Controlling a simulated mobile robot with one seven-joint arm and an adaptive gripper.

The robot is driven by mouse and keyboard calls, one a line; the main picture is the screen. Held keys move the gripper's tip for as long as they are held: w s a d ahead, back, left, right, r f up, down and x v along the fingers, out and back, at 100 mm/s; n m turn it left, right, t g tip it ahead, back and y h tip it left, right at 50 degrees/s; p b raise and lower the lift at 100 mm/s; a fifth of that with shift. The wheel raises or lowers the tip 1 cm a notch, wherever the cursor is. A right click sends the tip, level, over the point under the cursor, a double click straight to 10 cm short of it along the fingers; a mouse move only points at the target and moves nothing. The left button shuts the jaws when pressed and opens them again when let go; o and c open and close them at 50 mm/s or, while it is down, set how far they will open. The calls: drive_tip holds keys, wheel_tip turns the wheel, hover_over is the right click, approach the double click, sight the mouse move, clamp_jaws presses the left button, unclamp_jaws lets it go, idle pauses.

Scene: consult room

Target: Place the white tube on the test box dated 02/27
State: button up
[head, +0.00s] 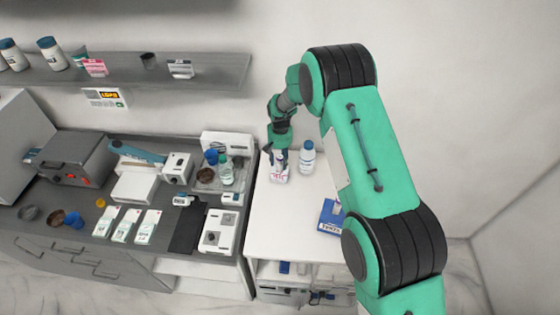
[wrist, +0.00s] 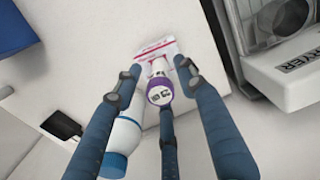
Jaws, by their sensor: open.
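A tube with a purple cap (wrist: 160,90) shows between the fingers of my gripper (wrist: 158,82) in the wrist view, cap toward the camera. My gripper (head: 279,158) is open around it, and I cannot tell if any finger touches it. Beyond the tube lies a white box with pink print (wrist: 152,50); it also shows under my gripper in the head view (head: 279,178). I cannot tell whether the tube rests on this box. The white cards or boxes (head: 125,225) on the grey counter carry print too small to read. No date is legible.
A white bottle with a blue cap (head: 307,157) stands close right of my gripper. A blue labelled box (head: 329,218) lies nearer the front of the white table (head: 282,215). The grey counter at left is crowded with devices and cups. The white table's middle is clear.

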wheel_tip(320, 180, up, 12)
drive_tip(key=shift+f+b, duration=0.1)
drive_tip(key=shift+b, duration=0.8)
idle(0.5)
drive_tip(key=s+d+r+t, duration=0.1)
drive_tip(key=s+d+r, duration=0.5)
drive_tip(key=r, duration=0.3)
drive_tip(key=s+d+r+m+t, duration=0.1)
drive_tip(key=s+d+r, duration=0.4)
drive_tip(key=r, duration=0.5)
drive_tip(key=s+d+r+t, duration=0.1)
drive_tip(key=s+d+r, duration=0.5)
drive_tip(key=r, duration=0.3)
drive_tip(key=s+d+r+t, duration=0.1)
drive_tip(key=s+d+r, duration=0.25)
drive_tip(key=s, duration=0.35)
drive_tip(key=s+d+r, duration=0.3)
drive_tip(key=s+d, duration=0.1)
drive_tip(key=s, duration=0.3)
drive_tip(key=s+d, duration=0.2)
drive_tip(key=s, duration=0.6)
drive_tip(key=s+d+f+m+t, duration=0.1)
drive_tip(key=s+d, duration=0.1)
drive_tip(key=s, duration=0.6)
drive_tip(key=shift+s+d+f+t, duration=0.2)
drive_tip(key=shift+s+d+t, duration=0.05)
drive_tip(key=shift+s+t, duration=0.1)
